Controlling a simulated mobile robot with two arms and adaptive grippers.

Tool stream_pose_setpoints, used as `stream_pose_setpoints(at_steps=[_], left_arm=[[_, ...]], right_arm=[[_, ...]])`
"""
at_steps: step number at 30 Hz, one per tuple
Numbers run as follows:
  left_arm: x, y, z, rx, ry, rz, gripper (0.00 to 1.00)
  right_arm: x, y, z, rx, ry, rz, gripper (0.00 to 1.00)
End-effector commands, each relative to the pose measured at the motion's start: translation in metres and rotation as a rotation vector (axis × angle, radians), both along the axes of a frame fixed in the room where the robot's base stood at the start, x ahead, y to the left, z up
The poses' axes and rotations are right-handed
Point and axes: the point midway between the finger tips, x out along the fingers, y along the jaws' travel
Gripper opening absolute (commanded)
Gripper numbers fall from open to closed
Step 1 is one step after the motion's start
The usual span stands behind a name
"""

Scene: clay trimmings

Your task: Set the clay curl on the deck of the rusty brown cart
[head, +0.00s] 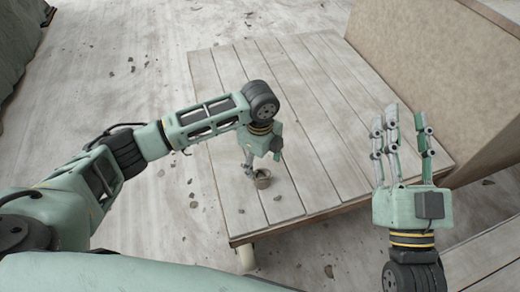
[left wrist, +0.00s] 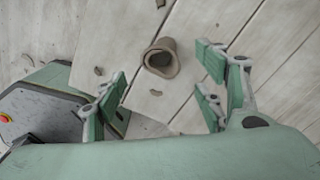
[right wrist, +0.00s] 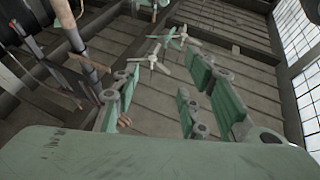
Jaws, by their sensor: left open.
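The clay curl (head: 262,179), a small hollow brown piece, rests on the plank deck near its front edge. In the left wrist view the curl (left wrist: 168,68) shows its dark opening, just beyond the fingertips. The rusty brown cart (head: 330,206) has pale grey planks, a brown edge and a pale wheel at the front. My left gripper (head: 256,168) is open, pointing down close over the curl, with its fingers apart in the left wrist view (left wrist: 158,82). The head view hides part of its fingers. My right gripper (head: 404,135) is open and empty, fingers up, at the deck's right.
Small clay chips (head: 277,197) lie on the deck and on the pale floor (head: 120,60). A tall tan panel (head: 440,70) stands along the cart's right side. More planks (head: 490,258) show at the lower right. The back of the deck is clear.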

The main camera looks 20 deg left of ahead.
Motion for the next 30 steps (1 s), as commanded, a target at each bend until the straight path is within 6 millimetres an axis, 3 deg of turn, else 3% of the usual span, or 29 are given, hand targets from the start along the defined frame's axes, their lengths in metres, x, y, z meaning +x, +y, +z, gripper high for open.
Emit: stream_pose_setpoints(at_steps=[6, 14, 17, 21, 24, 26, 28, 30], left_arm=[[0.000, 0.000, 0.028, 0.000, 0.000, 0.000, 0.65], [-0.002, -0.005, 0.037, -0.015, -0.006, 0.003, 0.65], [-0.007, -0.034, 0.029, -0.095, -0.047, 0.033, 0.65], [-0.020, -0.110, 0.025, -0.368, -0.169, 0.177, 0.65], [-0.024, -0.156, 0.049, -0.632, -0.269, 0.364, 0.65], [-0.025, -0.170, 0.072, -0.789, -0.323, 0.491, 0.65], [-0.023, -0.171, 0.102, -0.962, -0.386, 0.649, 0.65], [-0.021, -0.156, 0.133, -1.124, -0.456, 0.807, 0.65]], right_arm=[[0.013, -0.003, -0.041, -0.061, 0.220, -0.013, 0.40], [0.015, -0.005, -0.067, -0.092, 0.340, -0.021, 0.40], [0.015, -0.006, -0.070, -0.094, 0.349, -0.021, 0.40], [0.015, -0.006, -0.070, -0.094, 0.348, -0.021, 0.40], [0.015, -0.005, -0.069, -0.094, 0.348, -0.021, 0.40], [0.015, -0.005, -0.069, -0.094, 0.347, -0.021, 0.40], [0.015, -0.005, -0.069, -0.094, 0.347, -0.021, 0.40], [0.015, -0.005, -0.069, -0.094, 0.347, -0.021, 0.40]])
